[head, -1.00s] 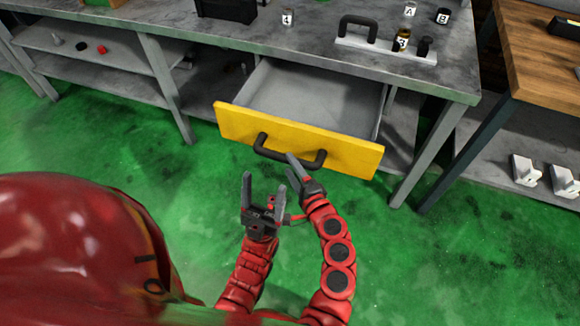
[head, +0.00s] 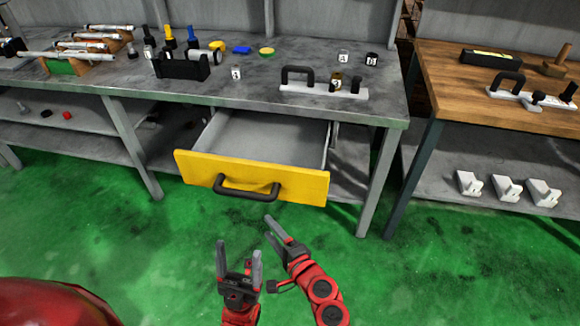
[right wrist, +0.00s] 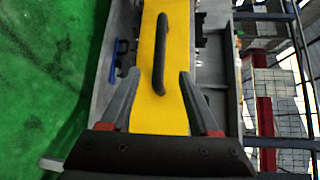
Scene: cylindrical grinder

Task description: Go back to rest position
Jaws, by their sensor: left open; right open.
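The yellow-fronted drawer (head: 300,184) under the grey workbench stands pulled out, and its grey inside shows empty. Its black handle (head: 246,190) is free of both grippers. My right gripper (head: 270,229) is in front of and below the handle, apart from it, open and empty. In the right wrist view its fingers are spread (right wrist: 160,86), with the yellow front (right wrist: 150,116) and black handle (right wrist: 160,60) beyond them. My left gripper (head: 239,250) is lower and to the left, fingers up, open and empty.
The grey workbench (head: 225,92) holds bottles, a black holder (head: 181,68) and a handled plate (head: 322,92). A wooden-topped table (head: 452,88) stands at right, with white blocks (head: 507,188) on its shelf. The green floor (head: 420,270) in front is clear.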

